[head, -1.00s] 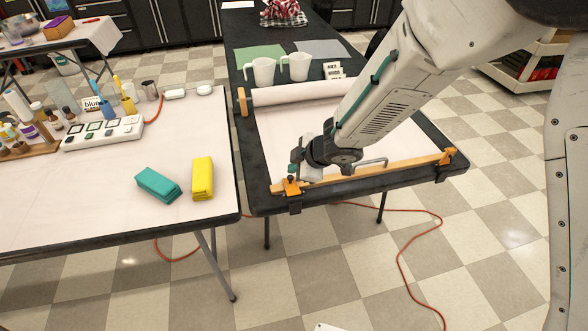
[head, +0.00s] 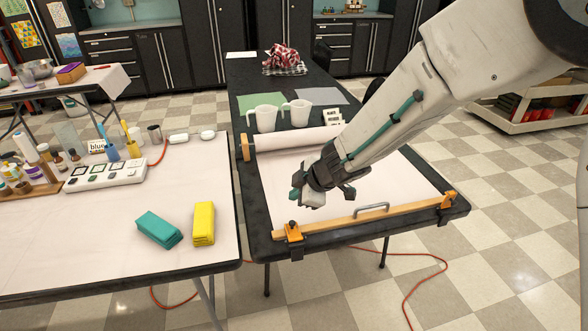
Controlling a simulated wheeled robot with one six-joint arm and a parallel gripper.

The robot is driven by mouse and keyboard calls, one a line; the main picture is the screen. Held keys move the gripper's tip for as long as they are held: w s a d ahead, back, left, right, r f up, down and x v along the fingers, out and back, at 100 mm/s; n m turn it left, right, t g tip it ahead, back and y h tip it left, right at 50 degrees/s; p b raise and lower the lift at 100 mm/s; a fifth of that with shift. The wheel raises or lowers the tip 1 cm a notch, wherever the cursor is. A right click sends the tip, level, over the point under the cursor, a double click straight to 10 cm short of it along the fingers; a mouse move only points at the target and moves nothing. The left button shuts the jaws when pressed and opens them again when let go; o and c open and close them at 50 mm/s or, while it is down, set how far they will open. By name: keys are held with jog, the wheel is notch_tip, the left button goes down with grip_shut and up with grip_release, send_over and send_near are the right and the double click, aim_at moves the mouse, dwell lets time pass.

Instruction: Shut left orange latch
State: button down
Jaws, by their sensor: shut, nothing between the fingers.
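The left orange latch (head: 293,232) is clamped at the front left corner of the black table, at the left end of a wooden bar (head: 345,221). Its lever is too small to tell whether it is shut. A second orange latch (head: 449,199) sits at the bar's right end. A grey handle (head: 372,209) stands on the bar. My gripper (head: 308,198) hangs over the white paper, behind the bar and a little right of the left latch, apart from it. Its fingers are shut and hold nothing.
White paper (head: 390,180) covers the black table, with a paper roll (head: 295,139) behind. Two white pitchers (head: 264,118) stand farther back. On the left table (head: 90,230) lie a teal block (head: 158,229) and a yellow block (head: 203,223). A gap separates the tables.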

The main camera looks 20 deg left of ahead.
jog(key=w+r, duration=0.3)
jog(key=w, duration=0.4)
jog(key=shift+w+a+r, duration=0.2)
jog(key=shift+a+r, duration=0.1)
jog(key=shift+a, duration=0.15)
